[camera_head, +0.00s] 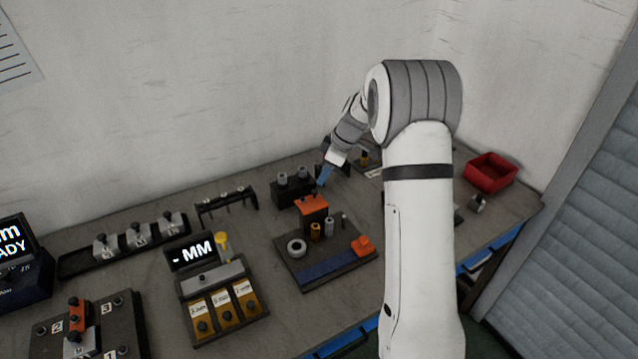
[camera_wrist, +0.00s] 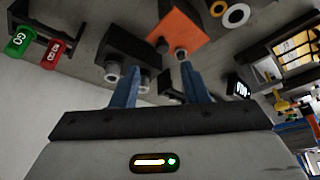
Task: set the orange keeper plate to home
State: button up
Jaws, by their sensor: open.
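An orange plate (camera_head: 313,205) sits upright on the dark fixture base (camera_head: 345,265) in the head view. It shows as a broad orange face in the wrist view (camera_wrist: 176,24), with small round posts at its lower edge. A smaller orange block (camera_head: 362,246) sits at the base's right corner, and another orange piece (camera_head: 78,314) is on the numbered fixture at lower left. I cannot tell for sure which is the keeper plate. My gripper (camera_head: 325,174) is above and behind the upright plate. Its blue fingers (camera_wrist: 158,78) are apart, with nothing seen held between them.
A black block with two cylinders (camera_head: 292,188) stands close behind the plate, near my fingers. A ring (camera_head: 296,248) and small cylinders (camera_head: 316,232) stand in front. A black rack (camera_head: 226,201) is to the left. A red bin (camera_head: 490,172) is at right. My arm hides part of the table.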

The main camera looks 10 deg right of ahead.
aim_at(315, 190)
jog(key=p+x, duration=0.1)
jog(key=x, duration=0.5)
jog(key=shift+a+f, duration=0.15)
jog(key=shift+f, duration=0.15)
jog(key=shift+r, duration=0.1)
grip_shut()
